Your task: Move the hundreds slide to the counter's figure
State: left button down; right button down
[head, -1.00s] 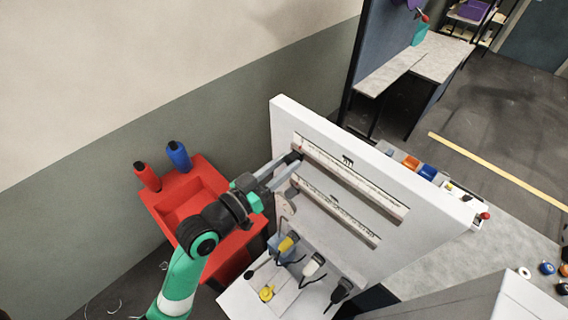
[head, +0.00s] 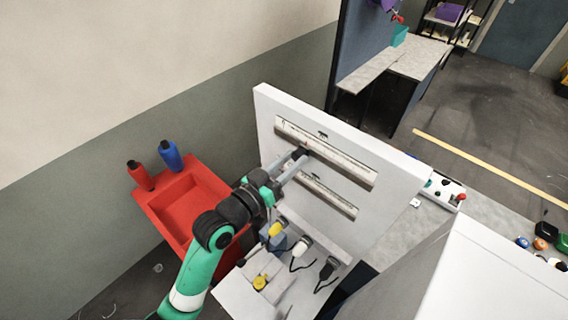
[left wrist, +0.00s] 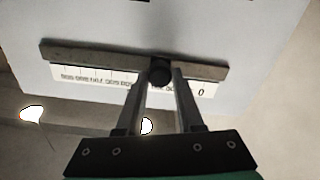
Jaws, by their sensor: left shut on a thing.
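A white upright panel (head: 390,172) carries two slotted scales, an upper rail (head: 345,169) and a lower rail (head: 335,200). My left gripper (head: 301,155) is at the left part of the upper rail, shut on a dark slide knob. The left wrist view shows the hundreds slide's round black knob (left wrist: 160,70) between the two fingers. Behind it is a pale scale strip (left wrist: 95,77) with upside-down hundreds figures and a 0 at its right end. The knob and fingers hide some figures, so the exact value cannot be read. A small dark mark above the upper rail is illegible.
A red tray (head: 185,205) with a red bottle (head: 140,175) and a blue bottle (head: 171,155) stands left of the panel. Yellow, white and black handled tools (head: 302,246) stand below the panel. A grey-white box edge (head: 440,265) fills the lower right.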

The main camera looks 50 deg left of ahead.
pick_arm(q)
jog(key=shift+d, duration=0.2)
jog(key=shift+a, duration=0.2)
jog(key=c, duration=0.5)
grip_release()
jog(key=shift+a, duration=0.1)
jog(key=shift+c, duration=0.2)
jog(key=s+d+b, duration=0.1)
jog(key=s, duration=1)
jog(key=shift+s, duration=0.3)
